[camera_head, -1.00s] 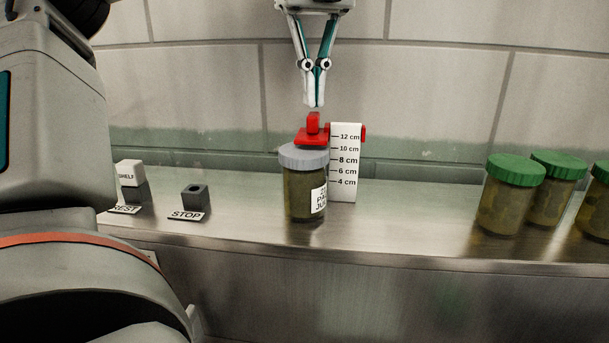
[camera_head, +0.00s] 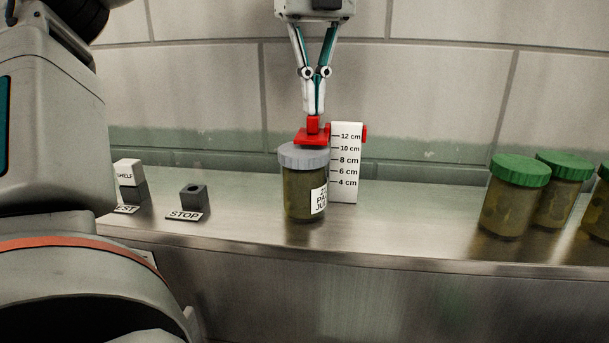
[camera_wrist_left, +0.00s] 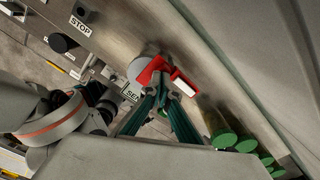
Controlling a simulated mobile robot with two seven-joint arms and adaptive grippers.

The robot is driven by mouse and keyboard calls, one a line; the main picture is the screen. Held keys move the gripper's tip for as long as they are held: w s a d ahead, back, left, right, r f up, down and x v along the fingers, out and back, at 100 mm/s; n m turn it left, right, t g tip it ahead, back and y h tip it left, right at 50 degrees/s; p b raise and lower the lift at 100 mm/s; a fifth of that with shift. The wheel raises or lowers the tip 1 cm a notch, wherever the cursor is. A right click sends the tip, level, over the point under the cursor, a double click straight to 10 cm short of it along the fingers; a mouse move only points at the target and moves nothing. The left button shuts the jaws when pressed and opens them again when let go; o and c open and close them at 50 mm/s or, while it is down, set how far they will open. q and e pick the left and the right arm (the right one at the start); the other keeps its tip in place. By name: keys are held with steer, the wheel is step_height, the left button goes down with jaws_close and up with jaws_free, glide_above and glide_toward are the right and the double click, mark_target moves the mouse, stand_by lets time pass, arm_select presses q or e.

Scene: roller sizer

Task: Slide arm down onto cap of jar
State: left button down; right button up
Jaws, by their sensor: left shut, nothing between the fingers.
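The red slide arm (camera_head: 309,138) has an upright knob and reaches left from a white scale post (camera_head: 346,180) marked in cm. It sits near the 12 cm mark, over the grey cap (camera_head: 303,157) of a dark jar (camera_head: 299,193). Whether it touches the cap is hard to tell. My left gripper (camera_head: 313,113) is shut and empty, pointing down with its tips at the top of the knob; contact is unclear. The left wrist view also shows the red arm (camera_wrist_left: 150,71) below the fingers, partly hiding the cap. My right gripper is not in view.
Several green-lidded jars (camera_head: 513,200) stand at the right of the metal shelf. The shelf between the dark block and the capped jar is clear.

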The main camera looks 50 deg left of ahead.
arm_select(q)
steer(key=shift+f, duration=0.5)
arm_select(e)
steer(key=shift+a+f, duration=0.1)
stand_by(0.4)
